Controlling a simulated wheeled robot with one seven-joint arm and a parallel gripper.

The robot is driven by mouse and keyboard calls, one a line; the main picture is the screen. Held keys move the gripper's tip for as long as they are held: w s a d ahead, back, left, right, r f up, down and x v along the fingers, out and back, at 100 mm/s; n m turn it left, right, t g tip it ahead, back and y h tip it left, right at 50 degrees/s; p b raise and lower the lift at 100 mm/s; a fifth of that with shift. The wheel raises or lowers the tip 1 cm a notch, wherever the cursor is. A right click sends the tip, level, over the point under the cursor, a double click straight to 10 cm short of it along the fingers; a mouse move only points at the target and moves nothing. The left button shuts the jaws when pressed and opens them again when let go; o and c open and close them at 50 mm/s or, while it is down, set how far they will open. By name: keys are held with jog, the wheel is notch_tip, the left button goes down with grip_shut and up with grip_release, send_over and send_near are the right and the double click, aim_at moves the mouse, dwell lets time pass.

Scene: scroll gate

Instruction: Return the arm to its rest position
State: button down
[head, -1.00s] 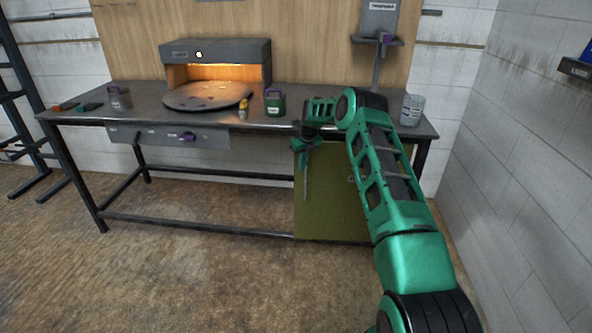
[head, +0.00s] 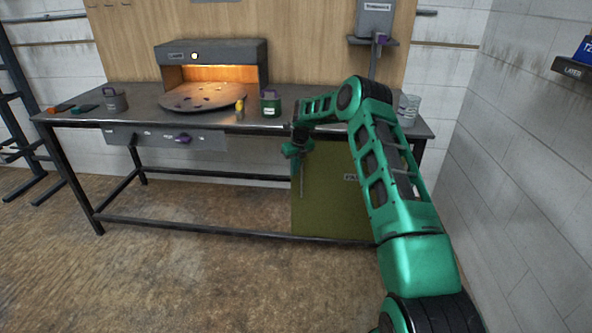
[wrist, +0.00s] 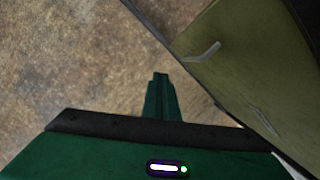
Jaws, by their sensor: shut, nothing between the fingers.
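My green arm reaches from the lower right toward the bench in the head view. My gripper (head: 300,188) hangs down at its far end, in front of the olive cabinet (head: 335,205) under the bench's right part. In the wrist view my gripper (wrist: 161,76) is shut, with its narrow green fingers together and nothing between them. It points down over the brown floor (wrist: 75,60). The olive cabinet panel with a pale handle (wrist: 205,50) lies to its right, apart from the fingertips.
The metal bench (head: 200,127) holds a grey lamp-lit box (head: 212,52), a round plate (head: 203,97), a green canister (head: 270,103), a grey canister (head: 115,100) and a clear cup (head: 408,110). A white wall (head: 510,150) closes the right side. The floor in front is clear.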

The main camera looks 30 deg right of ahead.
jog(key=w+a+v, duration=0.1)
jog(key=v, duration=0.8)
jog(key=s+r+n+g+h, duration=0.1)
jog(key=s+r+n+h, duration=0.1)
jog(key=s+r+n, duration=0.9)
jog(key=s+r+n+g, duration=0.1)
jog(key=s+r+n, duration=0.25)
jog(key=s, duration=0.65)
jog(key=s+r+n, duration=0.2)
jog(key=s+r, duration=0.2)
jog(key=s, duration=0.6)
jog(key=s+a+n, duration=0.2)
jog(key=s+n, duration=0.2)
jog(key=s, duration=0.6)
jog(key=s+a+f+n+y, duration=0.1)
jog(key=s+n, duration=0.3)
jog(key=s, duration=0.7)
jog(key=s+a+f+n+y, duration=0.1)
jog(key=s+a+n, duration=0.2)
jog(key=s, duration=0.7)
jog(key=shift+s+f+n+g, duration=0.25)
jog(key=shift+s+n+g, duration=0.15)
jog(key=shift+n, duration=0.35)
jog(key=shift+w+f, duration=0.25)
jog(key=shift+w, duration=0.45)
